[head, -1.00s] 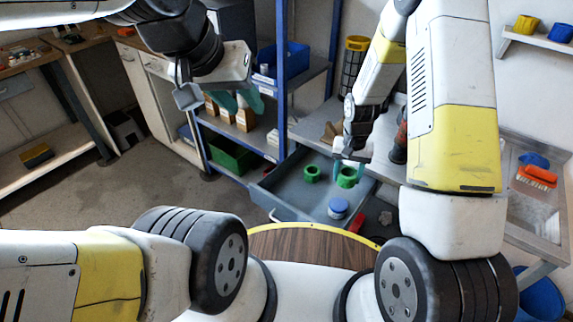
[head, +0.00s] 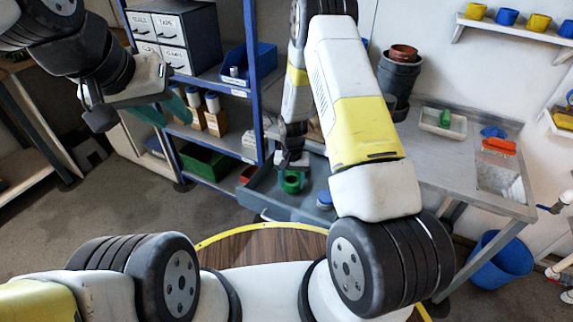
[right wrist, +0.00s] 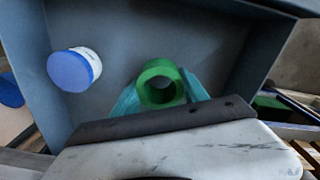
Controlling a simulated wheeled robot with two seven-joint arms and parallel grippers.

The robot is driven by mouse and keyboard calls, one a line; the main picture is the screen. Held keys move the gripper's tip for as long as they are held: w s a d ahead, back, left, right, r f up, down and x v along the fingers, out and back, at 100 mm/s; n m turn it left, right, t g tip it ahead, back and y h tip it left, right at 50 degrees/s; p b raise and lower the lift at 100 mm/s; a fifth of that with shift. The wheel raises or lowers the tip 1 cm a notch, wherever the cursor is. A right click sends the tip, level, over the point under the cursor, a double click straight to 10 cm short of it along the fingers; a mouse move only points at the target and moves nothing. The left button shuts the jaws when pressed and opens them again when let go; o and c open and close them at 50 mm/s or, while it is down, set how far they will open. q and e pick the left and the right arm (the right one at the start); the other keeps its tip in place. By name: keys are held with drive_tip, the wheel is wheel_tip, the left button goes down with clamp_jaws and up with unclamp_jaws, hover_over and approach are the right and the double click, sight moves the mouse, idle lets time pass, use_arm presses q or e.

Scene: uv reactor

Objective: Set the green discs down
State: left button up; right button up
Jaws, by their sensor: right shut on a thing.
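A green ring-shaped disc (head: 291,183) is at the tips of my right gripper (head: 291,162), over the grey drawer (head: 285,209). In the right wrist view the disc (right wrist: 157,67) sits between the two teal fingertips (right wrist: 160,92), which are shut on it. Whether it touches the drawer floor is hard to tell. A second green disc does not show in either current view.
The blue-framed shelf (head: 251,60) with bottles and a green crate (head: 205,161) stands behind the drawer. A metal bench (head: 440,165) with a white tray (head: 442,123) is to the right, a blue bucket (head: 500,258) below it.

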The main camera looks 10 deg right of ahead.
drive_tip(key=shift+f, duration=1.15)
drive_tip(key=shift+f, duration=0.15)
drive_tip(key=o, duration=1.3)
drive_tip(key=shift+o, duration=0.2)
